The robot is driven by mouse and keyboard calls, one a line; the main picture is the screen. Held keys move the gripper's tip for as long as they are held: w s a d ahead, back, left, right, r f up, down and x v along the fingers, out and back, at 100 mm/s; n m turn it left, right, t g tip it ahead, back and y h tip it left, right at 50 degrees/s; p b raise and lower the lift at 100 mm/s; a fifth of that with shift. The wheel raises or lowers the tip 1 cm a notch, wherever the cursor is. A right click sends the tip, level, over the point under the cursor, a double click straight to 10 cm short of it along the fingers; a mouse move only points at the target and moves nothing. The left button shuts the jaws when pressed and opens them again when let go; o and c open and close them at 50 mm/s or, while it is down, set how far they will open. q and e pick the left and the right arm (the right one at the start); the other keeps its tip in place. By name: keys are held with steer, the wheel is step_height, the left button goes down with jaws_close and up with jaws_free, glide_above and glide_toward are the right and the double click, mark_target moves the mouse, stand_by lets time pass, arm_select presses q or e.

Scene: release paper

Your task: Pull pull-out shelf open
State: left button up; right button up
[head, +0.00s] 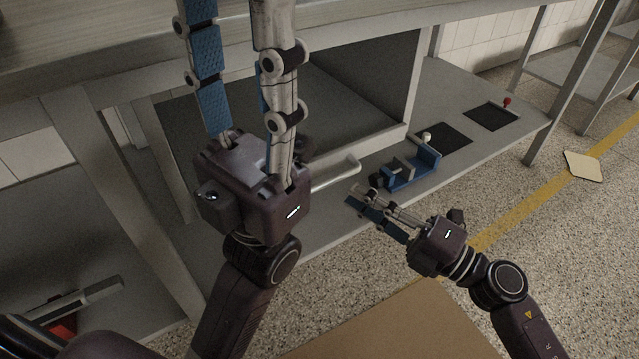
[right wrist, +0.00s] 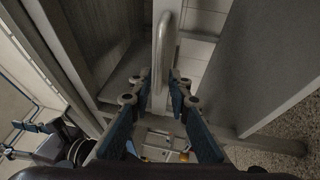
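The pull-out shelf (head: 385,137) sits in the dark recess under the grey bench, with a light grey bar handle (head: 340,176) on its front edge. My left arm hides part of the shelf. My right gripper (head: 355,195) is just in front of and below the handle and holds nothing. In the right wrist view the handle (right wrist: 163,50) lies ahead, in line with the gap between the two spread fingers. Whether it touches them I cannot tell. My left gripper (head: 232,15) is raised in front of the bench with its fingers apart and nothing visible between them.
A blue fixture (head: 428,159) stands on the lower shelf right of the handle, near dark mats (head: 491,116). A yellowish card (head: 583,166) lies on the speckled floor by a yellow line. Floor right of the bench is mostly clear.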

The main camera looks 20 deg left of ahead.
mark_target(331, 178)
steer(key=b+x, duration=0.1)
steer(key=x, duration=0.5)
steer(key=shift+w+a+r+b, duration=0.1)
steer(key=shift+w+a+b, duration=0.05)
steer(key=shift+a+b, duration=0.2)
steer(key=shift+c, duration=0.5)
jaws_close()
